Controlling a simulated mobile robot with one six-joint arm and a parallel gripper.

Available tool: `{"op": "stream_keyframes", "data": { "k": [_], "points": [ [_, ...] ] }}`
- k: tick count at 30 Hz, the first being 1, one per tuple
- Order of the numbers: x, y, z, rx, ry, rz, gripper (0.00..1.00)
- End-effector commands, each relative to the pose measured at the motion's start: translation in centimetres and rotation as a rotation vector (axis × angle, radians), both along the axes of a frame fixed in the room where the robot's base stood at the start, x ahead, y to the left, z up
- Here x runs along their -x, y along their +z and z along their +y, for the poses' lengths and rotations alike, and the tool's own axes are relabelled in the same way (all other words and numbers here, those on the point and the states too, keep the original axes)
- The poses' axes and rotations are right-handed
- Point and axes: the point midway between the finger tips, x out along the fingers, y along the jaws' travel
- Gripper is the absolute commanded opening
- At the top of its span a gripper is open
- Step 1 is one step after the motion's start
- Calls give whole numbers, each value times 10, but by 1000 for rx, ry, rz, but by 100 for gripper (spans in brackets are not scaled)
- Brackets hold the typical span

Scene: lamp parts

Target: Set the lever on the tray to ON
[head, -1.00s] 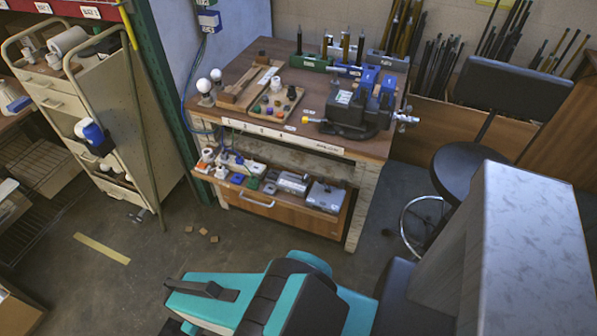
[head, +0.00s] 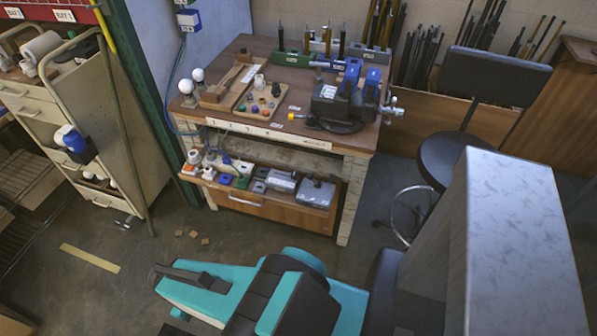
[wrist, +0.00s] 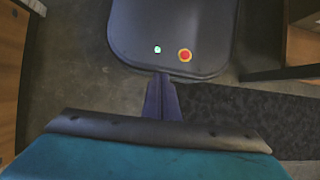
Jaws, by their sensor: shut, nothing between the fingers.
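A light wooden tray (head: 243,107) with small coloured knobs lies on top of the workbench. A lower shelf tray (head: 262,209) under the bench top holds several small boxes and devices. I cannot make out which part is the lever, nor its ON mark; the parts are too small. In the head view my teal arm is at the bottom, in front of the bench and well apart from both trays.
A vise (head: 345,106) and two white bulbs (head: 198,75) are on the workbench (head: 375,133). A beige cart (head: 110,140) stands at left, a black stool (head: 448,158) at right. Floor (head: 140,250) between cart and arm is mostly clear, with small wooden bits.

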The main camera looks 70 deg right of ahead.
Motion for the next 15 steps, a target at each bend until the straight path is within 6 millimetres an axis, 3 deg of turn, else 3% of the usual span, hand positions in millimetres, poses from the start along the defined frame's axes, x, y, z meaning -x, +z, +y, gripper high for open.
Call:
{"op": "stream_keyframes", "data": {
  "k": [6,15],
  "points": [
    [-42,18,-62,-11,37,-28,0],
    [-74,56,-161,-15,89,-48,0]
  ]
}}
